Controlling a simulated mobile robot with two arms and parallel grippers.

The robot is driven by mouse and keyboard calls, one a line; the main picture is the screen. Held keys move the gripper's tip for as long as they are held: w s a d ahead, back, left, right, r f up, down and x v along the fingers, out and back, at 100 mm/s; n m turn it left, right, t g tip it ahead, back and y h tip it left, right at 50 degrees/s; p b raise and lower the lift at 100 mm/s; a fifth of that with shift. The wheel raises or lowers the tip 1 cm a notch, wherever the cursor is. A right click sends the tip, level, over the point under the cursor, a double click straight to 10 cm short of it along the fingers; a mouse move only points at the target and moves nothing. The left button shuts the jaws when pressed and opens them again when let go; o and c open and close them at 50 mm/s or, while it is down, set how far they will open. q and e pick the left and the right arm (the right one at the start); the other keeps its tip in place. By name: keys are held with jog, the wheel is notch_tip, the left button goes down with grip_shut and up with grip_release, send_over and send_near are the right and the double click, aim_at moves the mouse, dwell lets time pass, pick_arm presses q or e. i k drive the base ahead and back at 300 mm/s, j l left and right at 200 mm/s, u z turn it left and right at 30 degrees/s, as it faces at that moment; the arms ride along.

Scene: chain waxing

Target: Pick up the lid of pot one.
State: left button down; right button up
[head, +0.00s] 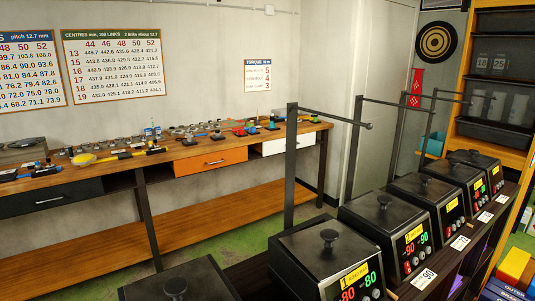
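Pot one (316,284) stands in a row of dark square wax pots at the lower right. Its yellow label appears to carry a 1, and its display shows 80 in red and 80 in green. Its flat dark lid (300,245) is on the pot, with a black knob (328,239) standing up in the middle. Neither of my grippers shows in the head view.
Another lidded pot (205,275) is cut off at the bottom edge, nearer than pot one. Several lidded pots, such as pot two (385,210), continue behind. Dark posts with horizontal bars (291,160) rise behind the row. A wooden workbench (215,150) holds tools.

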aim_at(329, 249)
jog(key=k+l+u, duration=0.2)
jog(key=u, duration=0.3)
jog(key=k+l+u, duration=0.15)
jog(key=u, duration=0.3)
jog(key=k, duration=0.1)
